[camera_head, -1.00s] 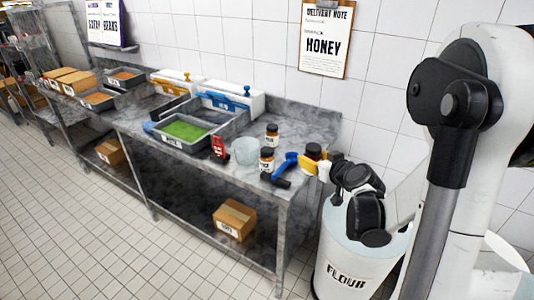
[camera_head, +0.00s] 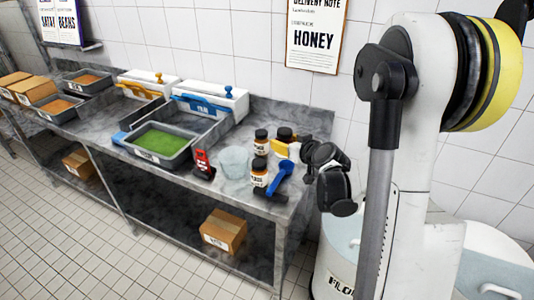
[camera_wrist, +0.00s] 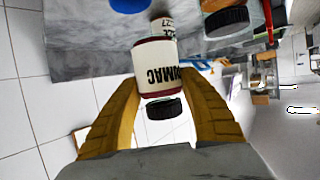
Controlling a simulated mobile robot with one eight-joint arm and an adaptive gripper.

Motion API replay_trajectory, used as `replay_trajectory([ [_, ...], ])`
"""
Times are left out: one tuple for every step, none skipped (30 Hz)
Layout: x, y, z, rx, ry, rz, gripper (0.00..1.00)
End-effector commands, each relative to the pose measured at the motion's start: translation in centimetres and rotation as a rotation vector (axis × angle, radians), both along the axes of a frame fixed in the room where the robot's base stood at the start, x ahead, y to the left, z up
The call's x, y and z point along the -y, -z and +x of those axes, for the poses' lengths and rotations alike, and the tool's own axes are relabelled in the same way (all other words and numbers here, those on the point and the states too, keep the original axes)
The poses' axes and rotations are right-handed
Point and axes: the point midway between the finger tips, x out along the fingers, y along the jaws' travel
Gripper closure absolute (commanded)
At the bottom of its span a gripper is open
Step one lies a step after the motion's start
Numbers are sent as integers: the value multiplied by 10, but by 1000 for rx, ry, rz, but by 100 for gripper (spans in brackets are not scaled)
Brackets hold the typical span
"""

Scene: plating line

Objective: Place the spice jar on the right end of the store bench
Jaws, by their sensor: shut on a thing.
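The spice jar, labelled SUMAC (camera_wrist: 157,66) in the wrist view, has a white label and a black lid (camera_wrist: 165,108). My gripper (camera_wrist: 160,80) is shut on it, with a yellow finger on either side. In the head view the held jar (camera_head: 285,134) shows as a dark lid at the right end of the store bench (camera_head: 225,192), with my gripper (camera_head: 283,146) partly covering it. I cannot tell whether its base touches the bench top. Two other dark-lidded jars, one behind (camera_head: 261,142) and one in front (camera_head: 259,173), stand close to its left.
A clear tub (camera_head: 233,162) and a red-and-black device (camera_head: 203,164) stand left of the jars. A flour bin (camera_head: 338,255) stands beyond the bench's right end. The bench's back right corner looks clear.

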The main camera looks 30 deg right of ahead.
Motion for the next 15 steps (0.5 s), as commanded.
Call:
replay_trajectory([
  [1, 13, 14, 0, -2, 0, 89],
  [2, 17, 22, 0, -1, -1, 89],
  [3, 23, 32, 1, -1, -1, 89],
  [3, 27, 39, 1, -2, 0, 89],
  [4, 31, 46, 1, -1, 0, 89],
  [5, 36, 54, 0, -1, -1, 89],
  [6, 39, 59, 0, -1, -1, 89],
  [6, 42, 64, 0, -1, -1, 89],
  [7, 45, 70, 0, -1, 0, 89],
  [7, 46, 73, 0, -1, 1, 89],
  [7, 47, 76, 0, -1, 1, 89],
  [8, 49, 78, 0, 0, 1, 89],
  [8, 49, 79, 0, 0, 1, 89],
  [8, 50, 80, 0, 0, 1, 89],
  [8, 53, 81, 0, 0, 0, 89],
])
